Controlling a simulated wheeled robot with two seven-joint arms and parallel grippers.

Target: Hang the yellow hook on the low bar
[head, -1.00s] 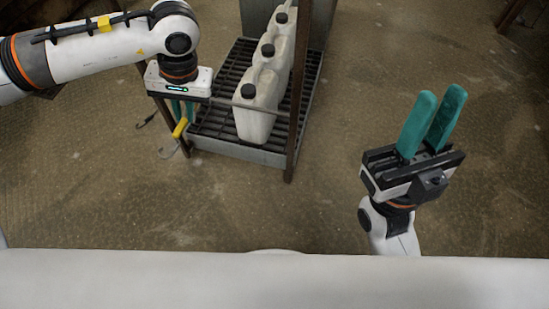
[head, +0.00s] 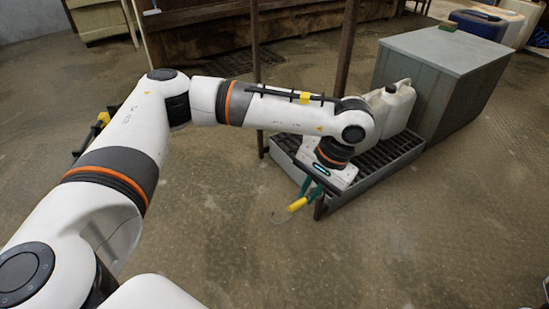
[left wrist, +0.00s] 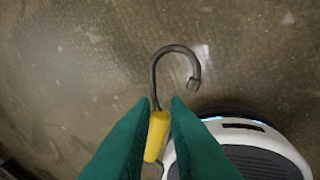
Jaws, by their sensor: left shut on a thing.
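The yellow hook (head: 298,204) has a yellow grip and a thin grey metal crook. My left gripper (head: 305,191) is shut on it and holds it beside the front corner of the rack's tray. In the left wrist view the hook's yellow grip (left wrist: 157,136) sits between the green fingers of my left gripper (left wrist: 158,115). Its curved metal end points away past the fingertips, open and touching nothing visible. The low bar cannot be made out in the head view; my left arm covers much of the rack's near side. My right gripper is out of view.
The rack's slatted tray (head: 372,190) carries white jugs (head: 397,108), partly behind my arm. A dark post (head: 347,45) rises from the rack. A grey cabinet (head: 445,75) stands behind at right. The floor in front is clear.

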